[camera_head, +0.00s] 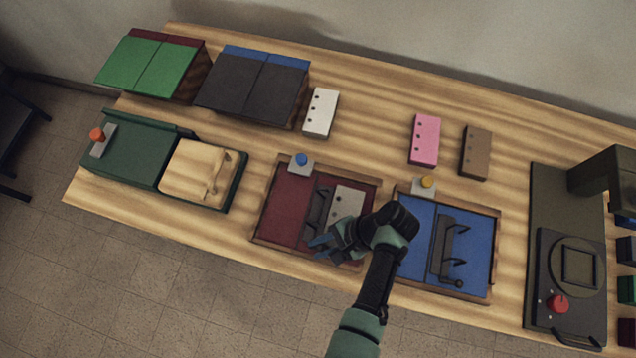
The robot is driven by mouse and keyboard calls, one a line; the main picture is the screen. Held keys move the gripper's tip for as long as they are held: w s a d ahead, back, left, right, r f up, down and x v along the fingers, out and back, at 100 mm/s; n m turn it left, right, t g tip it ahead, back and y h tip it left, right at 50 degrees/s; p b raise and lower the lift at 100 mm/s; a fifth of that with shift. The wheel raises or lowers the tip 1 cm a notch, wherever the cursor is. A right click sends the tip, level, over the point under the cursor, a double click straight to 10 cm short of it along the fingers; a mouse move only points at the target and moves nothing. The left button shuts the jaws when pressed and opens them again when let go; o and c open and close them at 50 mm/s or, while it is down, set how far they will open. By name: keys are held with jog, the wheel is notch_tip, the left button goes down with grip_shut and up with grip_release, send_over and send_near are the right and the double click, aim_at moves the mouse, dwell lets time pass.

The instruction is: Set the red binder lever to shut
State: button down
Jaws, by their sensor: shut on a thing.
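The dark red binder (283,208) lies open in a wooden tray near the front edge of the table. A dark metal rail (318,207) runs along its middle, with a white punched sheet (348,203) on its right side. My gripper (322,246) is over the lower right part of this binder, at the near end of the rail. It is shut on what appears to be the red binder's lever. My gripper and wrist cover the lever, so its exact angle is hidden.
A blue binder (418,235) with a dark rail lies in a tray to the right. Small stands carry a blue knob (301,159) and a yellow knob (427,182). Pink (425,139), brown (476,152) and white (321,112) punched blocks lie behind. A dark machine (565,255) stands far right.

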jog(key=shift+s, duration=0.1)
jog(key=c, duration=0.7)
grip_release()
jog(key=shift+d, duration=0.1)
jog(key=p+v, duration=0.1)
jog(key=v, duration=1.1)
jog(key=shift+d+r, duration=0.15)
jog(key=shift+r, duration=0.2)
